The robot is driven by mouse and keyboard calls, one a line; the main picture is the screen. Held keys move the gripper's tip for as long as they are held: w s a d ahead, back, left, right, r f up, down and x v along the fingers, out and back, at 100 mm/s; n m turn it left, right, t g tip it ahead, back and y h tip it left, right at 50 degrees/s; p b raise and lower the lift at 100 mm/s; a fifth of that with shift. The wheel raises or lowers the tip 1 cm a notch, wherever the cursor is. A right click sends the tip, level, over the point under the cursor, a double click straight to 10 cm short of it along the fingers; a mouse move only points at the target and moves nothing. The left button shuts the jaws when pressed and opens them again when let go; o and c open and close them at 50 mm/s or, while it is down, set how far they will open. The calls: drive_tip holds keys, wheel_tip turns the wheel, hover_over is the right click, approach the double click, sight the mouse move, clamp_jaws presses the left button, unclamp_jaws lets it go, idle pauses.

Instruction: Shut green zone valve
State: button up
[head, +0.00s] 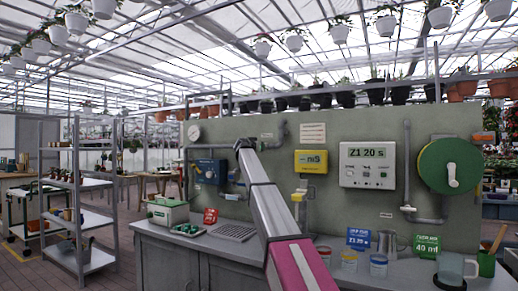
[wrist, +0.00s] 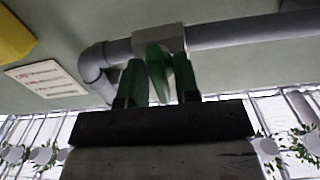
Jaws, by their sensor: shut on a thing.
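The green valve handle (wrist: 157,72) sits on a pale fitting (wrist: 159,40) of a grey pipe in the wrist view. My gripper (wrist: 158,66) has one dark green finger on each side of the handle and is shut on it. In the wrist view the handle points along the fingers, across the pipe's run. In the head view my arm reaches up to the back panel, and my gripper (head: 243,147) is small at its end by the pipe. The handle cannot be made out there.
The grey pipe (wrist: 235,33) bends at an elbow close to my gripper. On the panel are a blue box (head: 208,171), a yellow box (head: 311,161), a white controller (head: 367,165) and a green hose reel (head: 450,166). Cups and a jug stand on the bench below.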

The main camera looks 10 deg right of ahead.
drive_tip(key=shift+f, duration=0.1)
drive_tip(key=o, duration=0.6)
drive_tip(key=shift+s+a, duration=0.1)
drive_tip(key=v, duration=1)
drive_tip(key=shift+s+a, duration=0.15)
drive_tip(key=shift+s, duration=0.1)
